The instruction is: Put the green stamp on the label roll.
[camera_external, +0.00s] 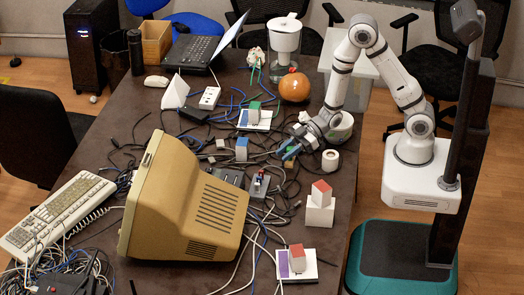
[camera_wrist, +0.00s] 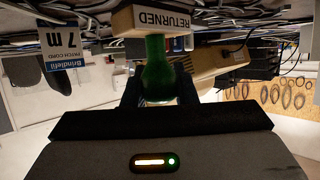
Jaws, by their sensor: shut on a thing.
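My gripper (camera_external: 291,152) is low over the cables in the middle of the table in the external view. In the wrist view, my gripper (camera_wrist: 158,92) is shut on the green stamp (camera_wrist: 156,70), with its dark fingers either side of the green handle. The stamp's wooden head (camera_wrist: 165,19) reads RETURNED. In the external view the stamp is too small to make out clearly. A small white roll with a brown core, apparently the label roll (camera_external: 331,160), lies just right of my gripper, apart from it.
A white block with a red-topped piece (camera_external: 320,204) stands in front, and a blue block (camera_external: 241,149) stands left. Loose cables (camera_external: 215,135) cover the centre. An orange pumpkin-like ball (camera_external: 294,87) sits behind.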

